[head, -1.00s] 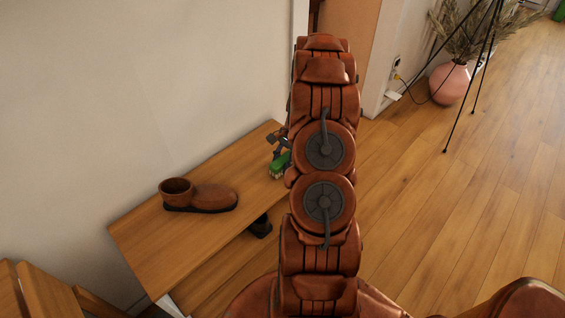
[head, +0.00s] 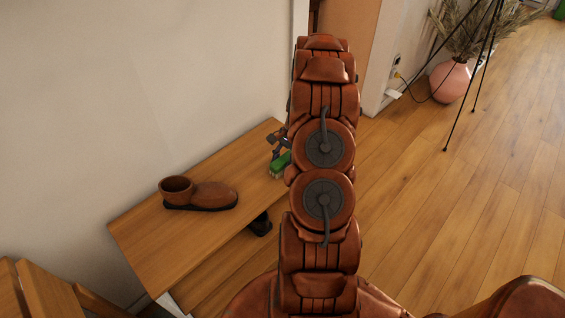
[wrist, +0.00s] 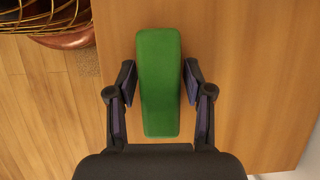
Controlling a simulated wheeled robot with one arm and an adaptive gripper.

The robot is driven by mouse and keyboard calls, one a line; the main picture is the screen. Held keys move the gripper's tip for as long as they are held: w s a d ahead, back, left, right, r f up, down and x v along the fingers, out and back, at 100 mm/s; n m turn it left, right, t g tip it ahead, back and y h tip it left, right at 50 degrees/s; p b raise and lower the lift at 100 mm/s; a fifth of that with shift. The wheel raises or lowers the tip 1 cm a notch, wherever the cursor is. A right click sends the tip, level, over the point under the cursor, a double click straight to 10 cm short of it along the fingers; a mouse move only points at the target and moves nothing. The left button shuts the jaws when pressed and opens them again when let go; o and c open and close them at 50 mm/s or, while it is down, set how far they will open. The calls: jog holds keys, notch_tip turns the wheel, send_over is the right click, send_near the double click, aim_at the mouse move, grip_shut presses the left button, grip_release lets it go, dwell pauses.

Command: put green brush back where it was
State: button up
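The green brush (head: 280,163) is on the wooden bench (head: 150,247) near its far end, bristles facing down, partly hidden by my arm in the head view. In the wrist view the brush (wrist: 159,85) lies lengthwise between my fingers, its green back toward the camera. My gripper (wrist: 160,75) is open, one finger on each side of the brush with narrow gaps. In the head view my gripper (head: 276,140) shows just above and behind the brush, mostly hidden by my arm.
A brown boot (head: 205,195) stands on the bench left of the brush. A dark object (head: 261,226) sits below the bench top. A copper-coloured bowl or basket (wrist: 68,38) is beside the bench edge.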

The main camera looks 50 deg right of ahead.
jog(key=shift+o, duration=0.4)
jog(key=o, duration=0.5)
jog(key=shift+p+v, duration=1.1)
jog(key=shift+v, duration=2.9)
jog(key=shift+a, duration=0.1)
